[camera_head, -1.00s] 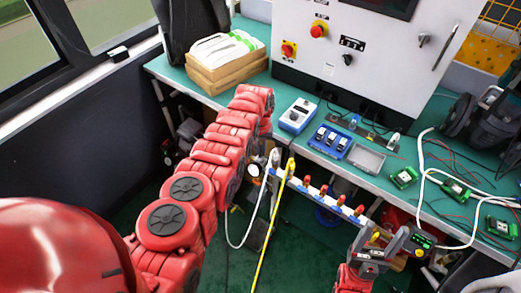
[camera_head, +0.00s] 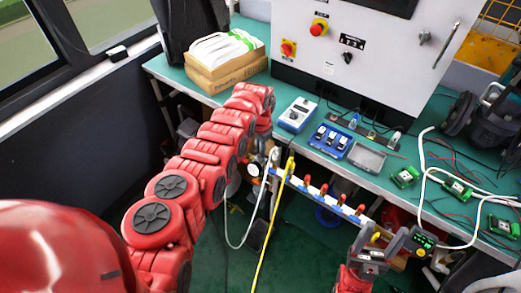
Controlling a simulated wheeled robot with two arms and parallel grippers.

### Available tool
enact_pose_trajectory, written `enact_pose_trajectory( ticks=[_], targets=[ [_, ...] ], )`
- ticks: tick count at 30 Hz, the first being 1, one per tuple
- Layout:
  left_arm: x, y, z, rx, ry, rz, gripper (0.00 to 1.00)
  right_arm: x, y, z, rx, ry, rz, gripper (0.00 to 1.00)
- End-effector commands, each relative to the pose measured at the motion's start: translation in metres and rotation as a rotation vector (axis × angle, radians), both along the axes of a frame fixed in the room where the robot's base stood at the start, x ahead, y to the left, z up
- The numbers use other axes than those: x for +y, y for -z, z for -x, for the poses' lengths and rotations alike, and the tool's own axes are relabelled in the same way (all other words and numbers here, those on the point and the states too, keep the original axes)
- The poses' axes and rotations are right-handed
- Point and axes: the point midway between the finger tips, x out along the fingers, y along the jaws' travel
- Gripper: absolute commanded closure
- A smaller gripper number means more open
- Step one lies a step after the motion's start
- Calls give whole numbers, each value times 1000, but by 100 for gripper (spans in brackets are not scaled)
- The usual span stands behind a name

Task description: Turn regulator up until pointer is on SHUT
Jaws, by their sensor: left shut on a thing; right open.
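My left arm reaches in from the left to the regulator, whose round white gauge (camera_head: 253,170) shows beside the left end of the blue and white manifold rail. My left gripper (camera_head: 263,153) is shut on the regulator there; its fingers and the part they hold are mostly hidden by the wrist. My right gripper (camera_head: 374,240) is open at the lower right, near the right end of the rail. A dark positioner unit with a lit green display (camera_head: 423,240) is just right of it. The pointer and the SHUT mark are too small to make out.
The rail (camera_head: 330,197) carries several red-handled valves. A white hose (camera_head: 236,243) and a yellow hose (camera_head: 266,230) hang from its left end. The green bench (camera_head: 285,140) holds a control cabinet (camera_head: 345,55), blue trays, circuit boards and cables.

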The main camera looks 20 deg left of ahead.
Motion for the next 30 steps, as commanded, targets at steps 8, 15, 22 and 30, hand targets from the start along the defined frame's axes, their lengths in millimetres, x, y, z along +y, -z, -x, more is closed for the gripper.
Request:
enact_pose_trajectory(
  ticks=[8,15,22,30],
  targets=[
    [0,1,1,1,132,0,100,0,3,0,0,0,0,38],
    [0,0,1,2,176,-1,100,0,4,0,0,0,0,38],
    [0,0,1,2,182,-1,100,0,4,0,0,0,0,38],
    [0,0,1,2,181,-1,73,0,4,0,0,0,0,38]
  ],
)
